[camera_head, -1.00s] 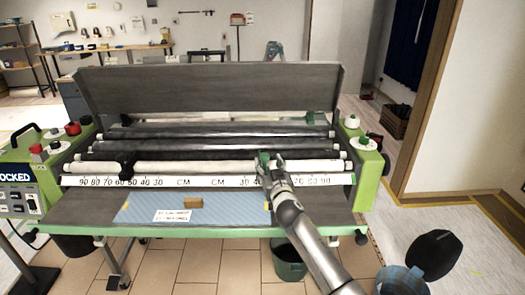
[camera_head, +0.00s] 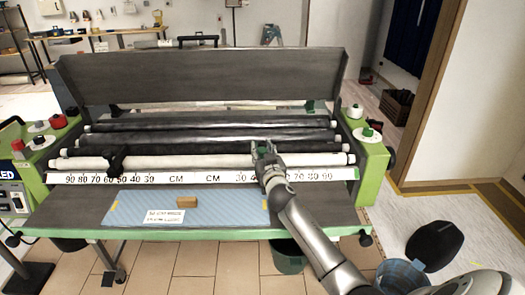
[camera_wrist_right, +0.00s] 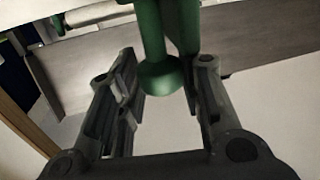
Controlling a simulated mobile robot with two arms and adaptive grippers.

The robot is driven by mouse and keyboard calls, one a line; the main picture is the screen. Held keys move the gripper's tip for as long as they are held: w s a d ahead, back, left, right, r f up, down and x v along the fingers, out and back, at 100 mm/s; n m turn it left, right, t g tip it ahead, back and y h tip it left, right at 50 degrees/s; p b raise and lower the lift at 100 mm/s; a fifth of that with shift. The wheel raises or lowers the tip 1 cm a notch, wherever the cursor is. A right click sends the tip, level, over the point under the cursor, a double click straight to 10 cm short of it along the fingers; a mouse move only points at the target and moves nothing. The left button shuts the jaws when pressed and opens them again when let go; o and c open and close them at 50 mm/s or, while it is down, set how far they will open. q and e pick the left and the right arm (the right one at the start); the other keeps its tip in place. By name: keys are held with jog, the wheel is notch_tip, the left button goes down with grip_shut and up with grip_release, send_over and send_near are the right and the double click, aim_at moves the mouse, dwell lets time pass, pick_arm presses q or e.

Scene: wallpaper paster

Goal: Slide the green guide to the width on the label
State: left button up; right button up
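The green guide (camera_head: 262,151) sits on the white bar above the number scale, right of centre, near the 40 mark. My right gripper (camera_head: 264,152) is at the guide and partly covers it. In the right wrist view, the guide's green knob (camera_wrist_right: 162,80) stands between the two fingers of my right gripper (camera_wrist_right: 165,75). My left gripper is out of view.
The white scale (camera_head: 200,177) runs along the machine's front edge. A black guide (camera_head: 117,158) sits on the bar at left. A small brown block (camera_head: 187,201) rests on the paper. Dark rollers (camera_head: 200,140) lie behind the bar. The bar right of the gripper looks clear.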

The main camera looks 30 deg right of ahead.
jog(key=c, duration=0.4)
grip_shut()
jog(key=s+d, duration=0.1)
jog(key=d, duration=0.1)
jog(key=s+d+p, duration=0.1)
jog(key=d, duration=0.1)
jog(key=shift+s, duration=0.15)
jog(key=shift+s+d, duration=0.2)
jog(key=shift+d, duration=0.1)
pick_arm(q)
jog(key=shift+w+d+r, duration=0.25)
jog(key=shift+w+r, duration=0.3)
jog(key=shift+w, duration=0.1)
pick_arm(e)
jog(key=o, duration=1)
grip_release()
jog(key=shift+a, duration=0.1)
